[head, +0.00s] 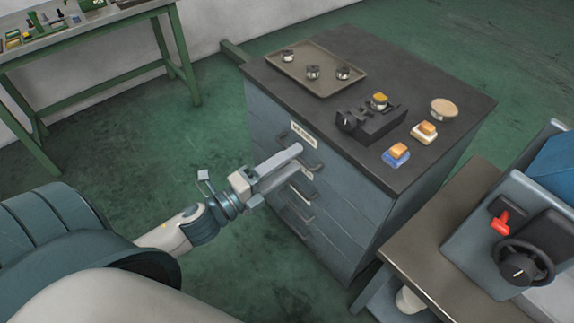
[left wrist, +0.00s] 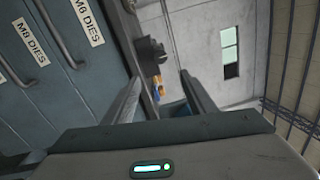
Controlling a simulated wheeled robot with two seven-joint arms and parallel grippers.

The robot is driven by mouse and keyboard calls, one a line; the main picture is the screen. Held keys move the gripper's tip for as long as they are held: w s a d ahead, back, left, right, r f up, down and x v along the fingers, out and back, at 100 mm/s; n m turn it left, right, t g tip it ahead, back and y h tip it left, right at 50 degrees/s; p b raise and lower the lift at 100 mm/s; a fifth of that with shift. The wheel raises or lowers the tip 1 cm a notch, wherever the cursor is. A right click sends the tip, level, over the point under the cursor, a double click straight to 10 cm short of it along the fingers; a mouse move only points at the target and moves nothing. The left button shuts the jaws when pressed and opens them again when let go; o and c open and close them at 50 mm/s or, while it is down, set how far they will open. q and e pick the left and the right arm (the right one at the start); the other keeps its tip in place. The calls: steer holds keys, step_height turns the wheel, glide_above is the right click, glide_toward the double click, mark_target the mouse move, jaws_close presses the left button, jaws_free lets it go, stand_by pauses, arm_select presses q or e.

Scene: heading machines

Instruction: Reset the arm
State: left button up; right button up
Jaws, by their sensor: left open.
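My left arm comes in from the left in the head view. My left gripper (head: 278,168) is open and empty, in front of the drawer side of a blue-grey cabinet (head: 345,200), below the level of its top. In the left wrist view the two fingers of my left gripper (left wrist: 160,100) stand apart with nothing held between them. Drawer handles and "M8 DIES" labels (left wrist: 88,22) show at the upper left there. My right gripper is in neither view.
The cabinet's dark top holds a tray (head: 318,72) with several small metal parts, a black fixture (head: 368,122), a round disc (head: 444,108) and two orange-topped blocks (head: 396,155). A machine with a handwheel (head: 525,264) stands at the right. A green-legged bench (head: 90,45) stands at the back left. Green floor lies between.

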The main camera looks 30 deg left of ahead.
arm_select(q)
steer(key=shift+s, duration=0.25)
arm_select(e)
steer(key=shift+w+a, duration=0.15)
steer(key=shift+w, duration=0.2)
arm_select(q)
steer(key=shift+a, duration=0.1)
steer(key=s+a+f+n+g+y, duration=0.2)
steer(key=f+n, duration=0.2)
steer(key=f, duration=0.9)
steer(key=s+a+f+n+g+y, duration=0.15)
steer(key=f+n, duration=0.25)
steer(key=f, duration=0.9)
steer(key=s+a+f+n+g+y, duration=0.2)
steer(key=a+f+n+g, duration=0.15)
steer(key=f, duration=1.05)
steer(key=s+d+f+n+g, duration=0.2)
steer(key=s+d+f+n, duration=0.1)
steer(key=s+f, duration=0.5)
steer(key=s+d+f+n+g, duration=0.3)
steer(key=s+d+f, duration=0.1)
steer(key=s+f, duration=0.4)
steer(key=s+d+f+n+g, duration=0.2)
steer(key=s+d+f+n, duration=0.1)
steer(key=s+f, duration=0.5)
steer(key=s, duration=0.3)
steer(key=shift+s+d+f, duration=0.2)
steer(key=shift+s+f, duration=0.05)
steer(key=shift+f, duration=0.15)
